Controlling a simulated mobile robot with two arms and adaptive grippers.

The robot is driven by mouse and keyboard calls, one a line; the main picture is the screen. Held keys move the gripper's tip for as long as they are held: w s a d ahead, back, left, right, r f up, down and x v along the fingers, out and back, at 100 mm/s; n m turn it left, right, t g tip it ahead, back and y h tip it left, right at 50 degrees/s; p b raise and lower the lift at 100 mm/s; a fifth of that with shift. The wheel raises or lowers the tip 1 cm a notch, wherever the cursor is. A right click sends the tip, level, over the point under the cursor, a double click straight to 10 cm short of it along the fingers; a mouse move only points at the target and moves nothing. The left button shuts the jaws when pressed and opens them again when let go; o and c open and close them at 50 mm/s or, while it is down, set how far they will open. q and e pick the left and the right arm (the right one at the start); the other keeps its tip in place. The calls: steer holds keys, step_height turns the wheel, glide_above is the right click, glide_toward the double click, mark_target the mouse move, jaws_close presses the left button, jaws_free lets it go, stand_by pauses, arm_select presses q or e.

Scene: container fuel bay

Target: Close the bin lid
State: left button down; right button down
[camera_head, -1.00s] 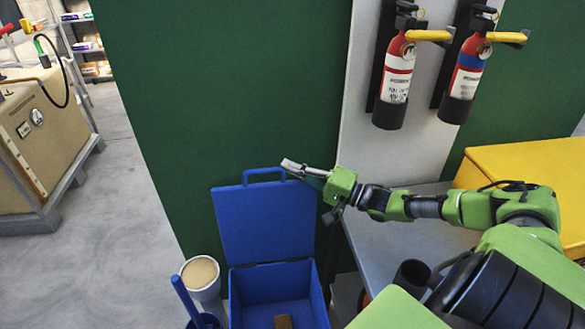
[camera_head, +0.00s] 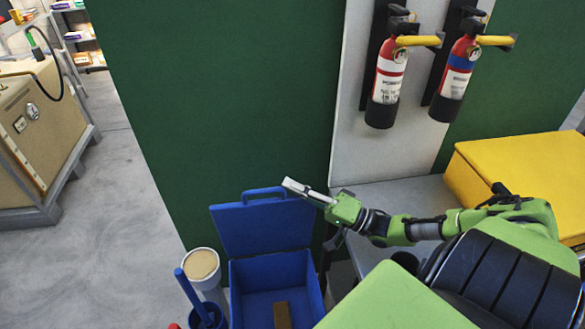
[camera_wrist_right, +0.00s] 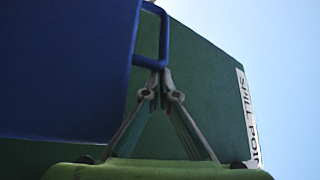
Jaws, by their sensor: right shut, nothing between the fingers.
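The blue bin (camera_head: 314,292) stands on the floor at the lower middle of the head view, with its mouth open. My left gripper is out of view.
A brown block (camera_head: 282,315) lies inside the bin. A white bucket (camera_head: 202,266) and a blue container with a stick (camera_head: 195,300) stand left of it. A green wall (camera_head: 220,90) is behind. Two extinguishers (camera_head: 387,85) hang above a grey bench; a yellow box (camera_head: 525,165) is at right.

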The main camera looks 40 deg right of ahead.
step_height(320, 180, up, 10)
stand_by(0.5)
